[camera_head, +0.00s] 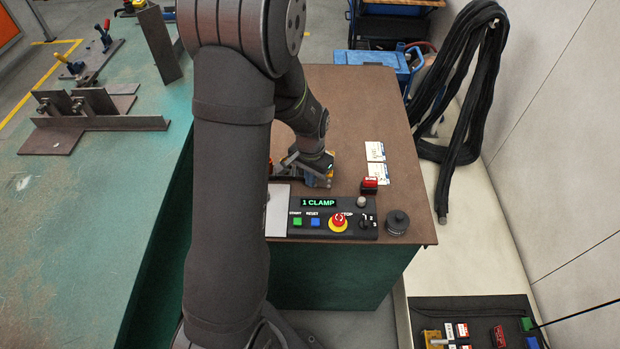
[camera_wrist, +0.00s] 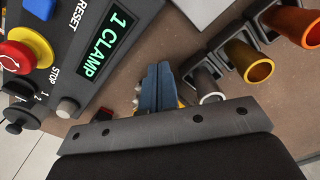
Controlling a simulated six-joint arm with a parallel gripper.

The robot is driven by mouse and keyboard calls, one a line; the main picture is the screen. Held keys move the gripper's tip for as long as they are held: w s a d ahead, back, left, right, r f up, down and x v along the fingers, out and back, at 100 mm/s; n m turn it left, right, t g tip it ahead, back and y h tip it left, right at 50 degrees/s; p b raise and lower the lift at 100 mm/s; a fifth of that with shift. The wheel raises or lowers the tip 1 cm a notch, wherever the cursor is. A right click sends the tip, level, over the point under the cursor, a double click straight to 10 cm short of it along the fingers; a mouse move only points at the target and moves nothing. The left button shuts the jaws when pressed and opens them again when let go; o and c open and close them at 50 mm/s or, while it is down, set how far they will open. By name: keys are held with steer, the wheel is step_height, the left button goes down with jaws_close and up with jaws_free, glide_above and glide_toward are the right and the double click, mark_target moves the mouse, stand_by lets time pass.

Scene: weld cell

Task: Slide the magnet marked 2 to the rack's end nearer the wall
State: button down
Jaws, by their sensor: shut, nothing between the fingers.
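I cannot make out a magnet marked 2 or any number on a magnet in either view. My gripper (camera_wrist: 158,78) shows blue-grey fingers close together, shut and empty, in the middle of the wrist view. In the head view my gripper (camera_head: 316,180) is low over the brown table, just behind the control box. Right of the fingers in the wrist view is a row of dark holders with a grey tube (camera_wrist: 207,82), a yellow tube (camera_wrist: 246,62) and an orange tube (camera_wrist: 293,24). In the head view my arm hides most of this row.
The control box (camera_head: 310,224) reads "1 CLAMP". A dark knob (camera_head: 397,223), a red block (camera_head: 369,186) and white cards (camera_head: 376,162) are on the table. A black board (camera_head: 478,318) with small coloured pieces is at lower right. Black hoses (camera_head: 468,90) hang by the wall (camera_head: 560,110).

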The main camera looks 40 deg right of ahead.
step_height(320, 180, up, 10)
steer(key=shift+f, duration=0.15)
stand_by(0.5)
step_height(320, 180, down, 10)
steer(key=shift+f, duration=0.1)
steer(key=shift+s+a, duration=0.2)
steer(key=shift+a, duration=0.8)
steer(key=shift+s+a, duration=0.1)
steer(key=shift+a, duration=0.3)
